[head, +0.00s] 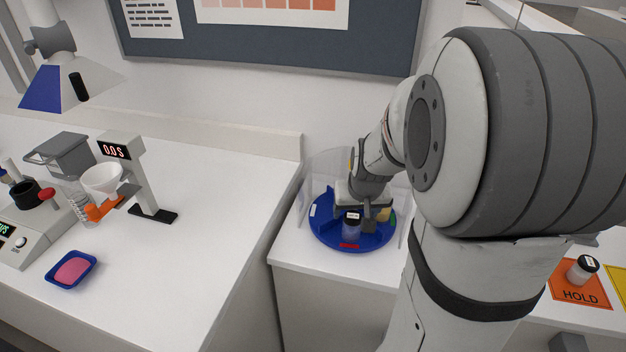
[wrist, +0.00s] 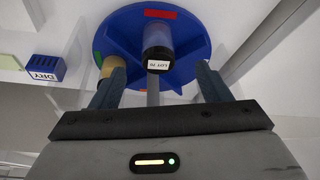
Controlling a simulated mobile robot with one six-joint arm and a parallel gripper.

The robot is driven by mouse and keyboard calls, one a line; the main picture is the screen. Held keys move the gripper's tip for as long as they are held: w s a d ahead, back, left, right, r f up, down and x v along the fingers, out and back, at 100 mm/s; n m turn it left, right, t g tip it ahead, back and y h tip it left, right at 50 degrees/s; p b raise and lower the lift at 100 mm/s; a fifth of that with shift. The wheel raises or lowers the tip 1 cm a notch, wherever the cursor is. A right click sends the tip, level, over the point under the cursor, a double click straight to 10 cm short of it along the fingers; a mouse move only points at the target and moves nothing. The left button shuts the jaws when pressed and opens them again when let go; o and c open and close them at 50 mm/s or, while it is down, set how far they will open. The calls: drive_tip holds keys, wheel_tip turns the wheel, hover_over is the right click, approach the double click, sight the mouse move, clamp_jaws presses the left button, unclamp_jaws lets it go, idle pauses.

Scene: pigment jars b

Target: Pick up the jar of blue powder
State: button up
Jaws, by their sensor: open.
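A clear jar with a dark lid and bluish powder (head: 351,228) stands on a round blue turntable (head: 330,238), near its red mark. In the wrist view the jar (wrist: 158,35) shows a white lot label and lies ahead of my gripper, between the lines of the two fingers. My gripper (wrist: 160,68) is open and empty, with its fingers apart on either side of the jar's direction. In the head view my gripper (head: 356,213) is low over the turntable, close to the jar; whether it touches cannot be told. A yellowish jar (wrist: 109,66) is beside the left finger, partly hidden.
A clear curved guard (head: 322,168) stands behind the turntable. Blue dividers rise from it. The left bench holds a blue tray with pink powder (head: 73,269) and a stand with a funnel (head: 101,181). A white jar (head: 582,270) sits on an orange HOLD mat (head: 578,293).

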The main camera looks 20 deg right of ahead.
sight(354, 218)
drive_tip(key=shift+w+d+f, duration=0.45)
drive_tip(key=shift+d+f, duration=0.2)
drive_tip(key=shift+f, duration=0.05)
drive_tip(key=shift+a+p+x, duration=0.2)
drive_tip(key=shift+p+x, duration=0.05)
drive_tip(key=shift+x, duration=1.5)
drive_tip(key=shift+a+p+x, duration=0.15)
drive_tip(key=shift+p+x, duration=0.05)
drive_tip(key=shift+x, duration=1.6)
drive_tip(key=shift+w, duration=0.15)
drive_tip(key=shift+c, duration=0.2)
drive_tip(key=c, duration=1)
drive_tip(key=shift+r, duration=0.1)
drive_tip(key=shift+c, duration=0.2)
